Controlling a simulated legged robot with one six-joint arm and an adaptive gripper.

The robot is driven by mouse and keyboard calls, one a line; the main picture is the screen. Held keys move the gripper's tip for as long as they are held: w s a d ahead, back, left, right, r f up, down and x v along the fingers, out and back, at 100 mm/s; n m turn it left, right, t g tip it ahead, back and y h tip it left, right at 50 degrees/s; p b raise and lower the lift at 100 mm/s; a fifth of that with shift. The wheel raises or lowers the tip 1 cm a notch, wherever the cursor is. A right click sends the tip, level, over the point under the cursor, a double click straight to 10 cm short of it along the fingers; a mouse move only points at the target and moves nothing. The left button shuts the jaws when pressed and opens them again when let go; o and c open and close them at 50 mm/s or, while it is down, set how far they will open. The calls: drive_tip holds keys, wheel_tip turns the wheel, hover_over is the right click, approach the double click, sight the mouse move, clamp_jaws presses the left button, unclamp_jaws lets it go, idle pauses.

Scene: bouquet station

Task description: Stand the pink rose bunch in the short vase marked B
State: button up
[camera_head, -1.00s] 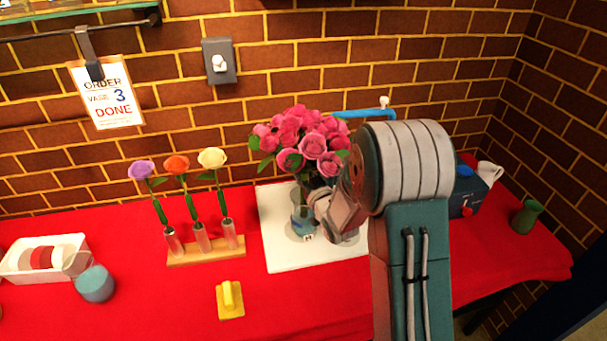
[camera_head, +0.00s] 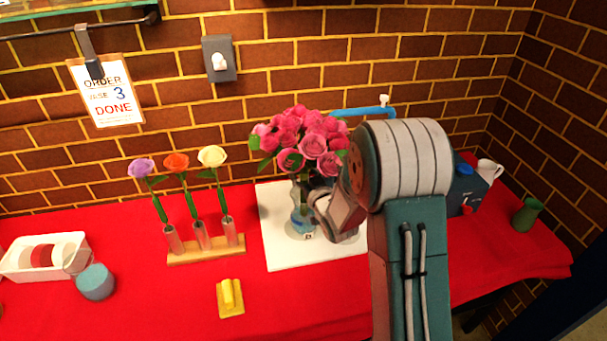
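The pink rose bunch (camera_head: 305,140) is above the white board, its blooms upright, its stems partly hidden by my arm. A clear glass vase (camera_head: 302,222) with a bluish lower part and a small dark-lettered label stands on the board below the blooms; the letter is too small to read. My gripper (camera_head: 326,212) is at the stems' height, just right of the glass vase. My own arm covers its fingers, so I cannot tell whether it holds the stems. Whether the stems are inside the vase is also unclear.
The white board (camera_head: 285,254) lies on the red table (camera_head: 130,315). Left of it stand a wooden rack (camera_head: 207,253) with three single flowers and a yellow block (camera_head: 230,298).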

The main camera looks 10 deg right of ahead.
drive_tip(key=v, duration=1.2)
drive_tip(key=s+r+m+g+h, duration=0.2)
drive_tip(key=s+r+g+h, duration=0.3)
drive_tip(key=r, duration=0.4)
drive_tip(key=s+r+g, duration=0.1)
drive_tip(key=s+g, duration=0.1)
drive_tip(key=s, duration=0.4)
drive_tip(key=s+a+r+g, duration=0.1)
drive_tip(key=s+g, duration=0.1)
drive_tip(key=s, duration=0.5)
drive_tip(key=s+a+r+g+y, duration=0.1)
drive_tip(key=s+g, duration=0.2)
drive_tip(key=s, duration=0.4)
drive_tip(key=shift+a+r, duration=0.25)
drive_tip(key=shift+r, duration=0.1)
